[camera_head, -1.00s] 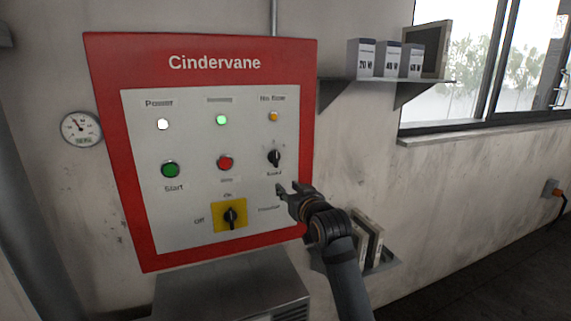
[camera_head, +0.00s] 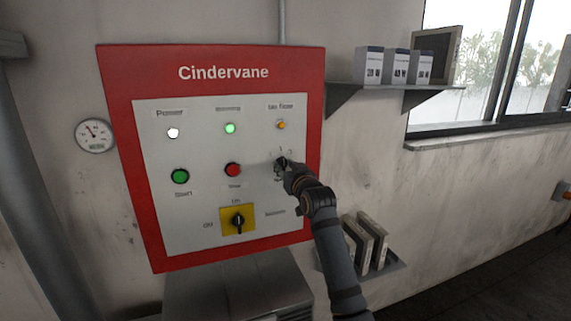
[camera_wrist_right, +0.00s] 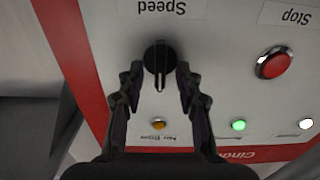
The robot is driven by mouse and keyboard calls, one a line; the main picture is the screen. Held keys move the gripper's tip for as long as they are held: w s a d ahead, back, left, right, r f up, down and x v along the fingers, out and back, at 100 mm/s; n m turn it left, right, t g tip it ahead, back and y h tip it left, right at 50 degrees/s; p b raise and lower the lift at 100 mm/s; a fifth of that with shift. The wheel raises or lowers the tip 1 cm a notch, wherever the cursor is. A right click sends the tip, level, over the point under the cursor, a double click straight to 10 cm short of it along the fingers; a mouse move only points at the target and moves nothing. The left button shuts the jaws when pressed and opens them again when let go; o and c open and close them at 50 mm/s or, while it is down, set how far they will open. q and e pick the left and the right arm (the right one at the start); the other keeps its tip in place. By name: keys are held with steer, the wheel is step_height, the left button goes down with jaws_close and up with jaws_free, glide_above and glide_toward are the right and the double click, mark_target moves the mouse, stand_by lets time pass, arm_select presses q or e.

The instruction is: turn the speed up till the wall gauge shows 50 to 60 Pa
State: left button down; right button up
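The black speed knob (camera_head: 280,162) is on the right of the red-framed Cindervane panel (camera_head: 312,100). In the right wrist view the knob (camera_wrist_right: 157,58) shows upside down beside its Speed label. My right gripper (camera_head: 285,167) is at the knob. In the wrist view its fingertips (camera_wrist_right: 158,70) stand on either side of the knob, with a gap showing on each side, so it is open around it. The round wall gauge (camera_head: 95,136) hangs left of the panel; its needle leans up and left, but the numbers are too small to read. My left gripper is not in view.
The panel also has a green Start button (camera_head: 180,177), a red Stop button (camera_head: 233,170), a yellow-backed rotary switch (camera_head: 238,220) and lit lamps. A shelf with boxes (camera_head: 398,65) is at the upper right. A lower rack (camera_head: 393,265) holds thin slabs close to my right arm.

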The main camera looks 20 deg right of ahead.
jaws_close()
stand_by(0.5)
steer(key=m+p, duration=0.2)
steer(key=m, duration=0.2)
steer(key=shift+d+r, duration=0.1)
steer(key=shift+m+p, duration=0.85)
steer(key=shift+m, duration=1.55)
jaws_free()
steer(key=shift+d, duration=0.1)
